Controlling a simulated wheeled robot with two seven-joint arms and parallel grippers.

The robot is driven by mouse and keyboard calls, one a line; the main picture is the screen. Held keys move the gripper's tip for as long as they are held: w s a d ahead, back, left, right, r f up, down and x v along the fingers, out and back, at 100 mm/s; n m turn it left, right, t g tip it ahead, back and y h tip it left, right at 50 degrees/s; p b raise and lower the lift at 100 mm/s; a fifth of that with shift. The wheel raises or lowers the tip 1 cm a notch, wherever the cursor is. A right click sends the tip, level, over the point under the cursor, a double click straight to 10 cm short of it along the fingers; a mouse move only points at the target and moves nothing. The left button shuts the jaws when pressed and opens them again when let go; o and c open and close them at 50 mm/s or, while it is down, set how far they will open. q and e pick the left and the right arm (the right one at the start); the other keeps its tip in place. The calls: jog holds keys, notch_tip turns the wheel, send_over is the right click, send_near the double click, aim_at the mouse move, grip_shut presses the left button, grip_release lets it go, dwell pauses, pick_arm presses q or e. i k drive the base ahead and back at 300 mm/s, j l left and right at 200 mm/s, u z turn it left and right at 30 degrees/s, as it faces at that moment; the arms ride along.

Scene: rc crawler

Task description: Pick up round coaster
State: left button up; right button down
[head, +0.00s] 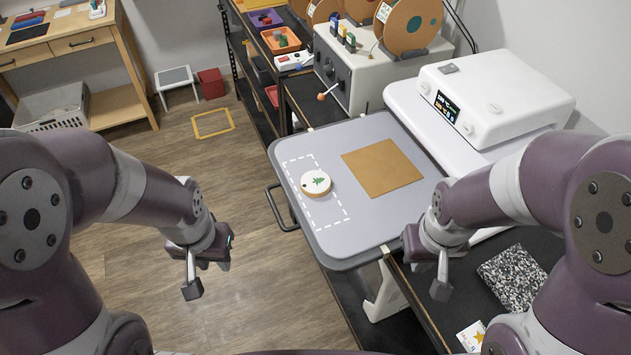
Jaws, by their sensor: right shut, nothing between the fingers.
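The round coaster (316,184) is a pale disc with a brown edge and a green tree print. It lies flat on the grey tray surface (372,237), within a white dashed outline. My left gripper (192,289) hangs over the floor, left of the tray and well apart from the coaster. I cannot tell how far its fingers are apart. My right gripper (440,290) is shut and empty, beyond the tray's lower right edge, above the dark bench. Neither gripper touches the coaster.
A brown square sheet (382,168) lies right of the coaster. A white machine (495,95) with a display stands behind the tray at the right. A speckled slab (513,278) lies on the dark bench.

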aim_at(314, 183)
jog(key=z, duration=1.25)
jog(key=i+j+z, duration=0.15)
jog(key=j, duration=0.55)
jog(key=j+z, duration=0.15)
jog(key=j, duration=0.55)
